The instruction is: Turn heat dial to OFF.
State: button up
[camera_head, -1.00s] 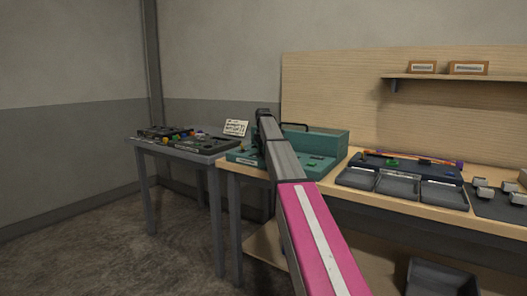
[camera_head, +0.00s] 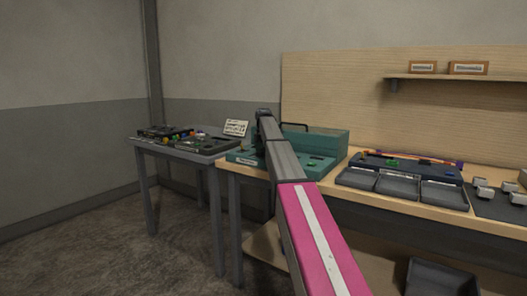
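A green console (camera_head: 318,140) with a sloped front panel stands on the left end of the wooden workbench. Small controls show on its panel, but they are too small to tell which is the heat dial or how it is set. A dark panel (camera_head: 205,145) with small coloured knobs lies on the grey side table at the left. My arm reaches up from the bottom and crosses in front of the green console. Its far end (camera_head: 263,113) is above the console's left part. The gripper's fingers are hidden behind the arm.
A white printed card (camera_head: 236,128) stands behind the side table's right end. Grey trays (camera_head: 398,186) and a dark rack with coloured rods lie on the workbench (camera_head: 470,213) to the right. A shelf (camera_head: 450,77) holds two labelled boxes. A dark bin (camera_head: 440,280) sits low at right.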

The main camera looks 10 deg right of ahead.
notch_tip(320, 180, up, 11)
dwell(0.7)
jog(key=shift+s+f, duration=0.1)
